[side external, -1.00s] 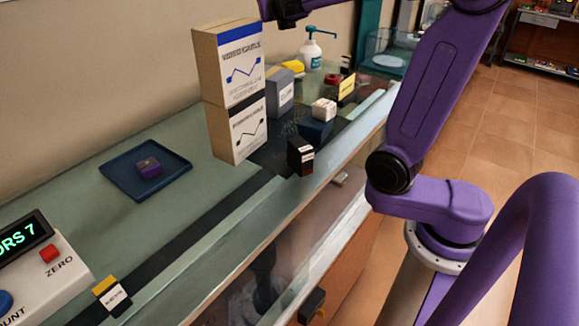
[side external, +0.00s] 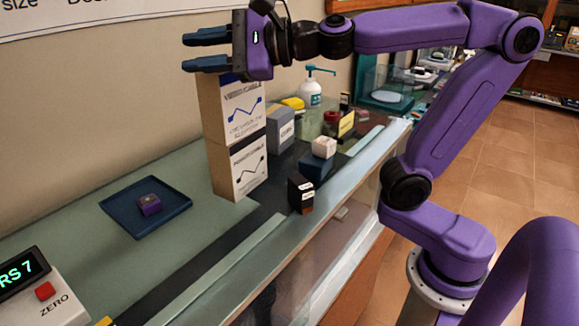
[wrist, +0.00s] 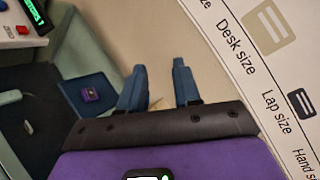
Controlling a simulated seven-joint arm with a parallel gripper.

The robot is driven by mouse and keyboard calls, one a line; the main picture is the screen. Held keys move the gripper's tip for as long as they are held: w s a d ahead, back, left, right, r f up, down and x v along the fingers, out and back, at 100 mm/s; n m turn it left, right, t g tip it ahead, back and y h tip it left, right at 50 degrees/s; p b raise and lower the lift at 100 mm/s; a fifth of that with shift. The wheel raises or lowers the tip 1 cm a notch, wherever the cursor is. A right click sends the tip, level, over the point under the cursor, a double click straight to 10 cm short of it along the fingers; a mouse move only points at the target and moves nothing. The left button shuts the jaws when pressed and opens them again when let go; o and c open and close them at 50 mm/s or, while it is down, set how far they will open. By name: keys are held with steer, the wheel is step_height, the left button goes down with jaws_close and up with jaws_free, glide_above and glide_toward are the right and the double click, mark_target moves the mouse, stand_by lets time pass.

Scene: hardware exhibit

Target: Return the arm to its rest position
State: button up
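My gripper (side external: 190,52) is at the upper left of the side external view, held level and pointing left, in front of the wall and about at the top of the stacked boxes. Its two dark blue fingers are apart with nothing between them. The wrist view shows the same open, empty gap between the fingers (wrist: 160,86). My purple arm reaches up from its base at the right and bends over at the elbow to the gripper. Whether the gripper touches the upper box cannot be told from the side view.
Two stacked cardboard boxes (side external: 237,145) stand on the glass counter below the gripper. A blue tray (side external: 118,204) holds a small purple block (side external: 150,204). A counter display (side external: 20,272), a pump bottle (side external: 310,92) and small blocks are around. A printed wall sign (wrist: 235,50) is beside the fingers.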

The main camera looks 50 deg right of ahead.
steer(key=s+a+f+n+g, duration=0.3)
steer(key=s+f+n+g, duration=0.7)
steer(key=s+f+n, duration=0.45)
steer(key=s+d+f+n+g+h, duration=0.4)
steer(key=s+d+f+n+h, duration=0.4)
steer(key=d+f+n, duration=0.5)
steer(key=s+d+n, duration=0.2)
steer(key=n, duration=0.2)
steer(key=shift+s+h, duration=0.3)
steer(key=shift+s, duration=0.05)
steer(key=shift+f, duration=0.1)
